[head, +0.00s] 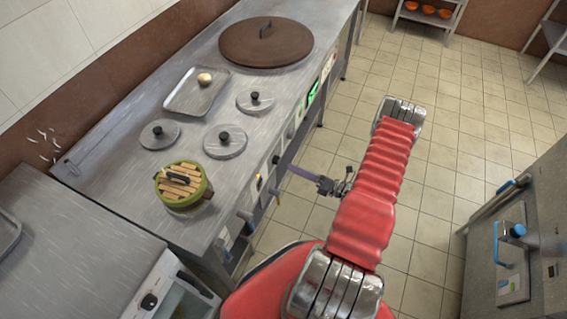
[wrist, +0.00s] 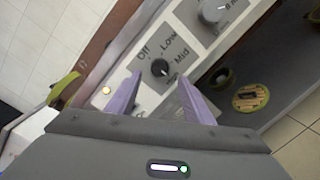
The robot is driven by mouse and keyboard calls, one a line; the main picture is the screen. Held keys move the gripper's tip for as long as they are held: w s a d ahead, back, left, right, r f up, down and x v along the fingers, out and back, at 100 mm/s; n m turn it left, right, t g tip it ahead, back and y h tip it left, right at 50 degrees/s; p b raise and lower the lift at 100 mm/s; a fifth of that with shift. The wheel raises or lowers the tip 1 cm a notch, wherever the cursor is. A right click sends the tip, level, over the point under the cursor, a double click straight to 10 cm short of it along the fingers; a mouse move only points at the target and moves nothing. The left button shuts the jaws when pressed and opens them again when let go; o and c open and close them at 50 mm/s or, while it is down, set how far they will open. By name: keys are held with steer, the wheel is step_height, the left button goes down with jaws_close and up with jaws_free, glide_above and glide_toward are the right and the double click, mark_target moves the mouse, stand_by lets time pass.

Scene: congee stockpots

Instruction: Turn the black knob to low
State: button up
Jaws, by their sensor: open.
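The black knob (wrist: 160,68) is on a grey label plate on a light panel in the wrist view. The words Off, Low and Mid are printed around it. A small pale mark shows near its lower right edge, but I cannot tell its exact setting. My gripper (wrist: 160,79) is open, with one purple finger on each side of the knob. I cannot tell whether either finger touches it. In the head view my gripper (head: 291,168) reaches left to the front panel of the steel counter (head: 110,160); the knob there is hard to make out.
A larger grey knob (wrist: 214,12) and a small lit lamp (wrist: 107,90) are on the same panel. On the counter are a green pot with a slatted lid (head: 182,184), several steel lids, a tray (head: 190,98) and a big brown lid (head: 266,43).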

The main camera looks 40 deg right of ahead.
mark_target(279, 161)
steer(key=shift+x, duration=3.15)
steer(key=shift+c, duration=0.2)
steer(key=c, duration=0.9)
steer(key=shift+d, duration=0.15)
steer(key=shift+c, duration=0.5)
